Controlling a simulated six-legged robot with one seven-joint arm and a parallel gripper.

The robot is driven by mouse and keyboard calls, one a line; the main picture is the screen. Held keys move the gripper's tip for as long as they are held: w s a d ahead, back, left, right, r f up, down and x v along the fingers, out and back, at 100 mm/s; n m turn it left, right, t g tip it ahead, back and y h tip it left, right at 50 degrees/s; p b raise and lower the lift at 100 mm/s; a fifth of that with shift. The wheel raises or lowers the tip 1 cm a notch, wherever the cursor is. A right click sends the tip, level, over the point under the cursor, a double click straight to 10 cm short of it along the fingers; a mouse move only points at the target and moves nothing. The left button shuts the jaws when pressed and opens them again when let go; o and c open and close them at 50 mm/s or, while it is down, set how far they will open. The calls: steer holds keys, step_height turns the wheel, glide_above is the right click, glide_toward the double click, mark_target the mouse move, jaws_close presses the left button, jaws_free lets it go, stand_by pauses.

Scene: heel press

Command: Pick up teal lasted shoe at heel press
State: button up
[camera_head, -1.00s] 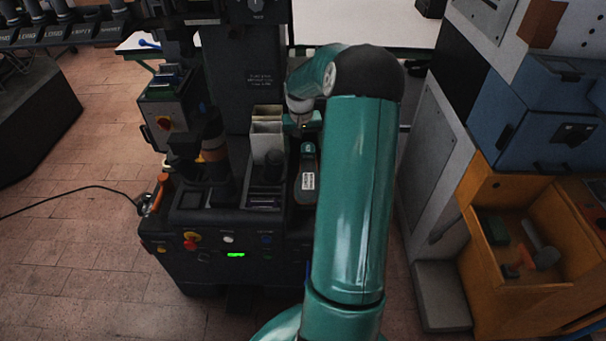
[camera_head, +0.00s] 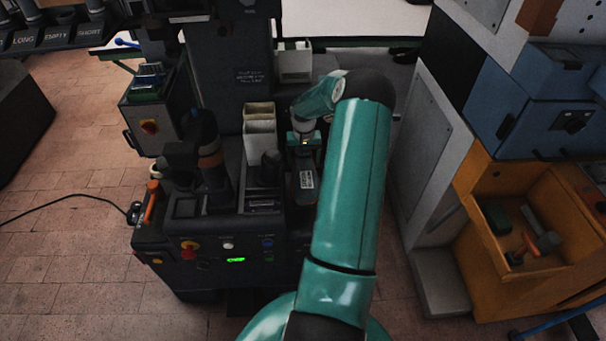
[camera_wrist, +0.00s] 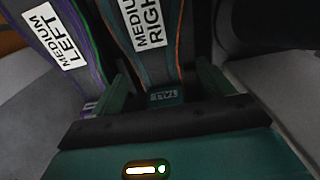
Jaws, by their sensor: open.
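The teal lasted shoe (camera_wrist: 160,55) is dark with teal and orange edging and a label reading MEDIUM RIGHT in the wrist view. In the head view the shoe (camera_head: 304,192) shows as a dark shape with a white label at the right of the press's front deck. My gripper (camera_wrist: 166,84) is open, with one finger on each side of this shoe's near end; contact cannot be told. In the head view my gripper (camera_head: 305,150) is just behind the label, and its fingers are hard to make out.
A purple-edged shoe labelled MEDIUM LEFT (camera_wrist: 65,45) lies close at the left in the wrist view. Pale upright bins (camera_head: 258,128) and the dark press column (camera_head: 240,50) stand left of my gripper. A grey cabinet (camera_head: 425,150) and orange drawer (camera_head: 540,260) are at right.

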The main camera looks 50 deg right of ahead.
mark_target(305, 166)
steer(key=shift+s+f, duration=0.2)
steer(key=shift+f, duration=0.55)
step_height(305, 166, down, 5)
steer(key=shift+d+f, duration=0.1)
steer(key=shift+c, duration=0.4)
steer(key=shift+w, duration=0.1)
steer(key=c, duration=1.2)
